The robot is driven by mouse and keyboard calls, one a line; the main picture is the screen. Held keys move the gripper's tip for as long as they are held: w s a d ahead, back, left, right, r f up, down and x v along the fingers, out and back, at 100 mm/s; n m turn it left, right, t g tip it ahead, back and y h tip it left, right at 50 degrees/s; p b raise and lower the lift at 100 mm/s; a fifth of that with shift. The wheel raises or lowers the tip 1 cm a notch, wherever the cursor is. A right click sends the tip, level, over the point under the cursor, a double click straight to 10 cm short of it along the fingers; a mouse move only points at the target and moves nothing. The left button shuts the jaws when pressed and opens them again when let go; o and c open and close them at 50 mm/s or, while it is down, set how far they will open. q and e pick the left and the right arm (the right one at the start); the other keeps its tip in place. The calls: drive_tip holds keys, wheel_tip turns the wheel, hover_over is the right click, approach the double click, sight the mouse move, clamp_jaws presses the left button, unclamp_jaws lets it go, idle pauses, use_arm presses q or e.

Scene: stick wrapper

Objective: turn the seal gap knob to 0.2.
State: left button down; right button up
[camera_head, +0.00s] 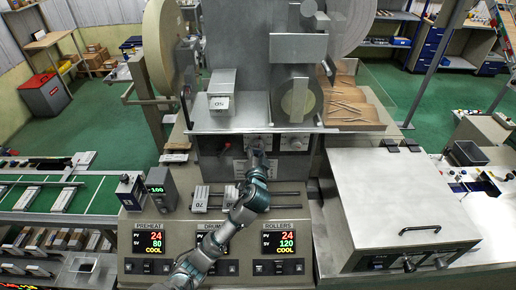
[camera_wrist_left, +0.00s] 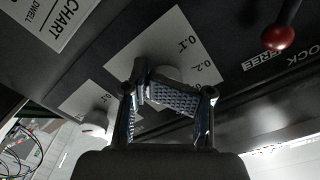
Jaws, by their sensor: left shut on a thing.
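The seal gap knob (camera_wrist_left: 168,74) is a pale round knob on a white dial plate (camera_wrist_left: 185,35) in the left wrist view. The marks 0.1 and 0.2 show on the plate. My left gripper (camera_wrist_left: 165,95) is shut on this knob, with its fingers around it. The fingers hide much of the knob, and I cannot tell which mark it points to. In the head view my left gripper (camera_head: 258,158) reaches up to the dial plate (camera_head: 257,139) on the machine's front panel. My right gripper is not in view.
A red ball lever (camera_wrist_left: 278,37) hangs on the other side. Below the panel are a slider rail (camera_head: 270,196) and heater displays (camera_head: 280,241).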

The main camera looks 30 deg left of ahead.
use_arm(q)
drive_tip(key=shift+w+a+r, duration=0.1)
drive_tip(key=shift+a+r, duration=0.05)
drive_tip(key=shift+r, duration=0.3)
drive_tip(key=c, duration=1.2)
unclamp_jaws()
drive_tip(key=shift+d+r, duration=0.2)
drive_tip(key=shift+d, duration=0.25)
drive_tip(key=o, duration=0.4)
drive_tip(key=shift+o, duration=0.5)
drive_tip(key=shift+s+r, duration=0.1)
drive_tip(key=shift+s, duration=0.25)
drive_tip(key=v, duration=1.2)
drive_tip(key=shift+f, duration=0.35)
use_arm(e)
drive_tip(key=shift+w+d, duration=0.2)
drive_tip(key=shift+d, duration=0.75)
use_arm(q)
drive_tip(key=shift+a, duration=0.3)
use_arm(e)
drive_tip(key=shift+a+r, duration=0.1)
